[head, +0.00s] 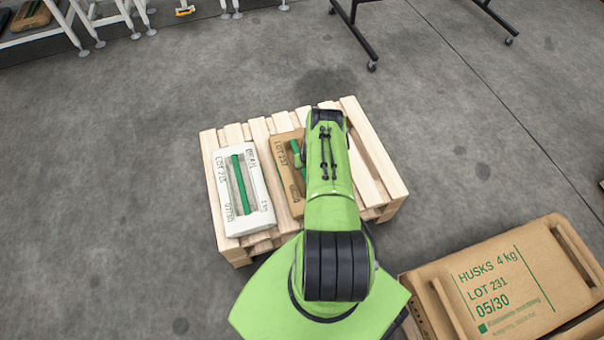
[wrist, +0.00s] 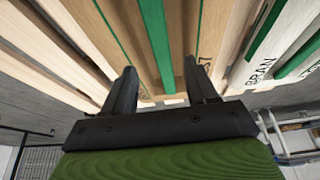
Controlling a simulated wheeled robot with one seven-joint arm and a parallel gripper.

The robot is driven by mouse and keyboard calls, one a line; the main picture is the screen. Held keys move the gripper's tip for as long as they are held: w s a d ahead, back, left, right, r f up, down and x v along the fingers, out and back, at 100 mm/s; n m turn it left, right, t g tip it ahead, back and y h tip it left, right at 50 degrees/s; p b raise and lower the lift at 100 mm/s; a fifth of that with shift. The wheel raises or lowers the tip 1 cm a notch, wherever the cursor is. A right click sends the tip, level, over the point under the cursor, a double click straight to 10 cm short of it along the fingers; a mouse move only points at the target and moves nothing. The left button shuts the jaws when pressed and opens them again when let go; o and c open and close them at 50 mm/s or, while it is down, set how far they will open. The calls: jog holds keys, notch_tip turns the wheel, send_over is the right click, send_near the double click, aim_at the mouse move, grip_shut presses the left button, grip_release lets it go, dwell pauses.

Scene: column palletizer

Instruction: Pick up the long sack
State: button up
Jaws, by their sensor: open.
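A brown sack (head: 284,160) with a green strip lies on the wooden pallet, partly hidden by my arm. A white sack (head: 241,190) marked LOT 215, with a green strip down its middle, lies to its left. A larger brown sack (head: 505,285), marked HUSKS 4 kg LOT 231, lies at the lower right. Which one is called long is not marked. My gripper (wrist: 160,67) is open and empty in the wrist view. The brown sack (wrist: 180,35) fills the space beyond its fingers, its green strip between them in the picture. Contact cannot be told. The head view hides my fingers.
The pallet (head: 385,170) has bare slats at the right. The white sack, marked BRAN, is at the right in the wrist view (wrist: 250,68). A black-legged stand (head: 365,45) and white racks (head: 75,25) stand at the back. Grey floor is clear at the left.

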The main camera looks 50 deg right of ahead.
aim_at(302, 170)
jog(key=b+x, duration=0.3)
jog(key=x, duration=0.3)
jog(key=shift+w+a+f+b, duration=0.1)
jog(key=shift+b, duration=0.25)
grip_shut()
dwell(0.8)
jog(key=shift+w+r, duration=0.2)
jog(key=shift+r, duration=0.1)
